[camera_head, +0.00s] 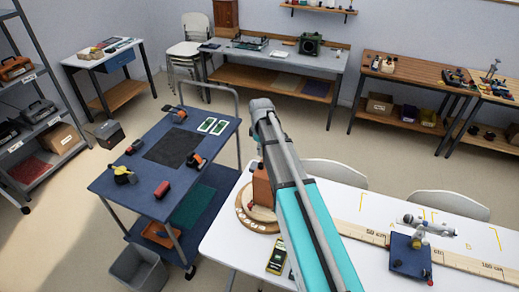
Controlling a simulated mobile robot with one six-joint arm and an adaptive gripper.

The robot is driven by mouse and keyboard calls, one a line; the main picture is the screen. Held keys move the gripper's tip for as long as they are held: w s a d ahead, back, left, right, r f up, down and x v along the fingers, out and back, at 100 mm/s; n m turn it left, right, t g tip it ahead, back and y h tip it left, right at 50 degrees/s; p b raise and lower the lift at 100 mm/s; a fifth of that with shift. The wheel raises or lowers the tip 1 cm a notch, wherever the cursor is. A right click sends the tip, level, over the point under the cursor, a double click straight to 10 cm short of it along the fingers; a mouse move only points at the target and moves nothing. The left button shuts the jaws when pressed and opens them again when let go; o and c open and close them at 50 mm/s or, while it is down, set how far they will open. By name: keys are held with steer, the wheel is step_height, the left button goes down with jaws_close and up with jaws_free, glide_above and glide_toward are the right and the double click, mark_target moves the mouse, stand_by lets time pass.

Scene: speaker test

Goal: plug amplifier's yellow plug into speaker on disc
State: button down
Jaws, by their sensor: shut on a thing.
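A brown wooden box (262,186), which looks like the speaker, stands on a round wooden disc (250,221) at the left end of the white table. My teal and grey arm crosses in front and hides the right side of both. My gripper does not show; the arm's own links cover that area. I cannot make out a yellow plug or its cable. I cannot tell which thing is the amplifier.
A blue cart (128,203) with tools stands to the left. White chairs (447,204) line the table's far side.

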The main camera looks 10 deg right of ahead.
steer(key=shift+f+b, duration=1.9)
steer(key=shift+f, duration=0.2)
steer(key=shift+s+f+b, duration=0.1)
steer(key=shift+f+b, duration=0.5)
stand_by(0.6)
steer(key=shift+c, duration=2.4)
jaws_free()
steer(key=shift+r, duration=0.1)
